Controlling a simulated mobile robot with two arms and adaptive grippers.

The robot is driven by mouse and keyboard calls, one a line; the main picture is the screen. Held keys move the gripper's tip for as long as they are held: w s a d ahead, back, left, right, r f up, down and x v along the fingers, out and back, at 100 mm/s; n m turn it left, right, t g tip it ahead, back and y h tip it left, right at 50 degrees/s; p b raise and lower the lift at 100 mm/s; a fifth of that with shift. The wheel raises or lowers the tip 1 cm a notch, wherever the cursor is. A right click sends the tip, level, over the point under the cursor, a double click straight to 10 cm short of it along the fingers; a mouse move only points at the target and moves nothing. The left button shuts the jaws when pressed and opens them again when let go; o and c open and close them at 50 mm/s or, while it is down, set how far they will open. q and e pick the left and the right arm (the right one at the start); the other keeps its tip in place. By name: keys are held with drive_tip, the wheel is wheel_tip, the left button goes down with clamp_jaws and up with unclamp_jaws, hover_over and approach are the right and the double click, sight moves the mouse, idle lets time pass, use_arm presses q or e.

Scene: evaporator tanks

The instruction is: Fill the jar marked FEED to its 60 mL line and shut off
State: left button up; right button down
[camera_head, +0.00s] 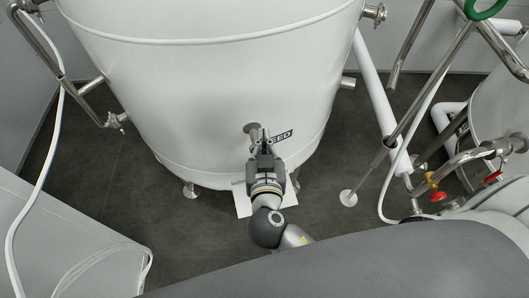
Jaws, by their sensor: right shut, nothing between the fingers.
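My right gripper (264,140) is in front of the lower front of a large white tank (215,100), shut and empty. A short metal fitting (251,128) on the tank shows just beside the fingertips; I cannot tell whether they touch it. A black-edged label (283,136) on the tank, partly hidden by the gripper, shows the end of "FEED". A white flat surface (243,203) shows below the gripper, mostly covered by my arm. I cannot make out the jar or its 60 mL line. My left gripper is not in view.
Pipes with a red handle (439,196) and a yellow handle (432,180) stand at the right. A thin metal post (373,163) stands on the dark floor (110,185). A white hose (43,190) hangs at the left. Floor left of my arm is clear.

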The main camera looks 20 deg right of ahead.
drive_tip(key=shift+w+f+b, duration=0.15)
drive_tip(key=shift+f+b, duration=1.2)
drive_tip(key=shift+f, duration=0.7)
